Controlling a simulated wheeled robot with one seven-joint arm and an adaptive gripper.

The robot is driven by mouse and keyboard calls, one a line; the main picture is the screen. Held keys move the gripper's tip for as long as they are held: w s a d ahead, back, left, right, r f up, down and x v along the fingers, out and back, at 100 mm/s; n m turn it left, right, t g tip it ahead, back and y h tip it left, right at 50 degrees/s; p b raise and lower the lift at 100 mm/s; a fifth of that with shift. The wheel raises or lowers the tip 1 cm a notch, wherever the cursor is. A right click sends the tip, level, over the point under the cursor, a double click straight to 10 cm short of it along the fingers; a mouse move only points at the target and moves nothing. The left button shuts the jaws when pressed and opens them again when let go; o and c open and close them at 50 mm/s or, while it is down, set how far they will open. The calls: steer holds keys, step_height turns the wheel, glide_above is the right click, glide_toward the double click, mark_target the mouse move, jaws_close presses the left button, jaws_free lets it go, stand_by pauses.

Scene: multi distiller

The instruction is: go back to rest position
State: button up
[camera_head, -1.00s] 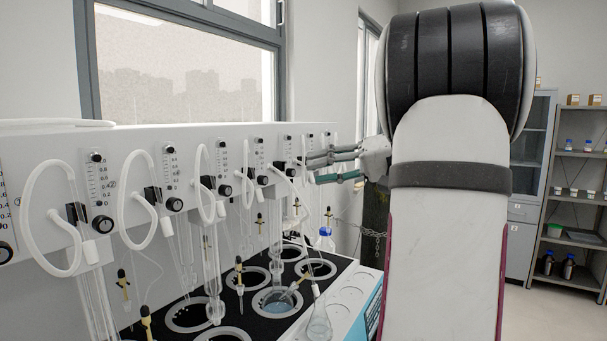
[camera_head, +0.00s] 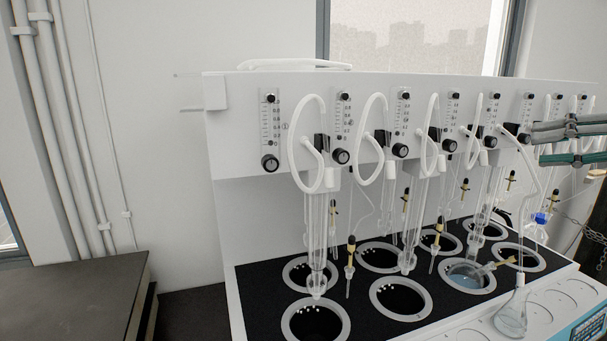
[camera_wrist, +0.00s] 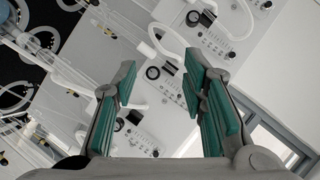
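My gripper (camera_wrist: 160,95) is open and empty in the wrist view, its two green-padded fingers apart. The distiller's white panel with dials and tubes shows between and beyond them. In the head view only the fingers of my gripper (camera_head: 570,143) show at the right edge, in front of the right part of the distiller (camera_head: 245,140). Whether they touch it, I cannot tell. The rest of the arm is out of the head view.
The distiller has several white hose loops, glass tubes and black-floored wells. A glass flask (camera_head: 511,318) stands at its front right. A blue-capped bottle (camera_head: 538,222) is near the right edge. A dark-topped bench (camera_head: 70,300) is at the lower left.

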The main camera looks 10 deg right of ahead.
steer(key=s+a+f+n+g, duration=0.1)
steer(key=a+f+g, duration=0.25)
steer(key=a, duration=0.65)
steer(key=s+a+f+n+g, duration=0.1)
steer(key=a+f+g, duration=0.25)
steer(key=a, duration=0.75)
steer(key=s+a+f+n+h, duration=0.3)
steer(key=s+a+f+h, duration=0.4)
steer(key=s+a+f, duration=0.1)
steer(key=shift+s+f+n, duration=0.3)
steer(key=shift+s+f, duration=0.35)
steer(key=shift+s, duration=0.25)
